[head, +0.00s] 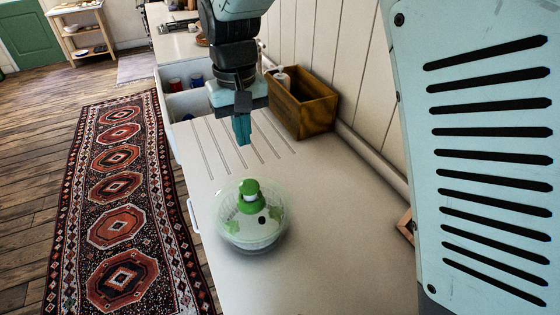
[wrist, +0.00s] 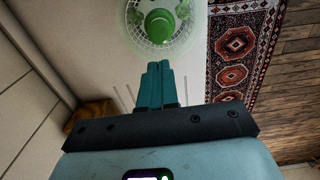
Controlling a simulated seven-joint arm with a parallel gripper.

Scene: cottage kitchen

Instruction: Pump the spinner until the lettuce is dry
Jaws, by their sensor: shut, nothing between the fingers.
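The salad spinner (head: 251,232) stands upright on the pale counter, a clear bowl with a clear lid and a green pump knob (head: 250,194) on top. Green shows under the lid, but I cannot tell whether it is lettuce or lid parts. My gripper (head: 243,143) points down above the counter, behind the spinner in the head view, and is apart from it. Its teal fingers are shut together and hold nothing. In the wrist view the spinner (wrist: 188,43) is at the top, with the round green knob (wrist: 159,27) beyond my fingertips (wrist: 158,64).
A wooden box (head: 303,106) with a pump bottle (head: 282,78) stands by the wall behind my gripper. Grooves for draining run along the counter (head: 335,225). A wooden object (head: 405,226) sits at the right by the wall. The counter around the spinner is clear.

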